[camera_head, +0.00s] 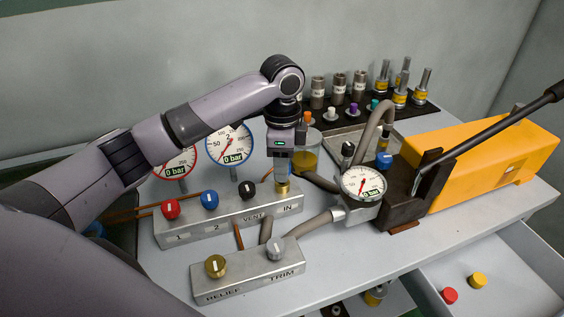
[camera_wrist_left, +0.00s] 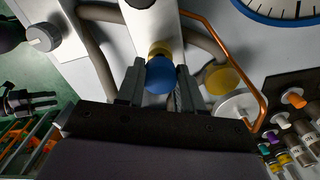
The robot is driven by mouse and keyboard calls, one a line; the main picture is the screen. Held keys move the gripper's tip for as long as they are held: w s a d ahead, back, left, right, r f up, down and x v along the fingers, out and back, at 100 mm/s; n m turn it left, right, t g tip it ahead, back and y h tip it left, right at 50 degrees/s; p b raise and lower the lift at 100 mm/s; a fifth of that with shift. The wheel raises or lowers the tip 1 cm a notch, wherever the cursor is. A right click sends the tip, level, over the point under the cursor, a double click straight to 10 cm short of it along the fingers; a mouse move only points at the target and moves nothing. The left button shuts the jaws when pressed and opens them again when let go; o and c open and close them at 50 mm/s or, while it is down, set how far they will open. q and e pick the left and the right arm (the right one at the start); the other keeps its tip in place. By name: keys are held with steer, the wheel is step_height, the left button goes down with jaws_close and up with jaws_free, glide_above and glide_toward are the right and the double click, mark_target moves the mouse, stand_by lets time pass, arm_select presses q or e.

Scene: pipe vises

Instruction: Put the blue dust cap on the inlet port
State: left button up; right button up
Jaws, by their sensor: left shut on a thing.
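My left gripper (camera_head: 282,175) points down above the brass inlet port (camera_head: 283,188), at the IN end of the grey valve block (camera_head: 225,223). In the left wrist view the left gripper (camera_wrist_left: 160,82) is shut on the blue dust cap (camera_wrist_left: 160,75). The brass of the inlet port (camera_wrist_left: 159,48) shows just beyond the cap, nearly in line with it. The cap overlaps the port in that view; I cannot tell whether they touch or the cap is seated. In the head view the fingers mostly hide the cap. My right gripper is not in view.
Red (camera_head: 170,209), blue (camera_head: 210,200) and black (camera_head: 247,189) knobs stand on the block, with gauges (camera_head: 229,143) behind. A relief/trim block (camera_head: 250,273) with hoses is in front. The yellow pump (camera_head: 487,160) is right; an open drawer (camera_head: 520,288) holds red and yellow caps.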

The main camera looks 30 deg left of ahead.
arm_select(q)
steer(key=shift+f, duration=1.4)
steer(key=o, duration=1.1)
steer(key=shift+r, duration=0.2)
step_height(320, 180, up, 7)
steer(key=shift+f+b, duration=0.1)
steer(key=shift+b, duration=0.3)
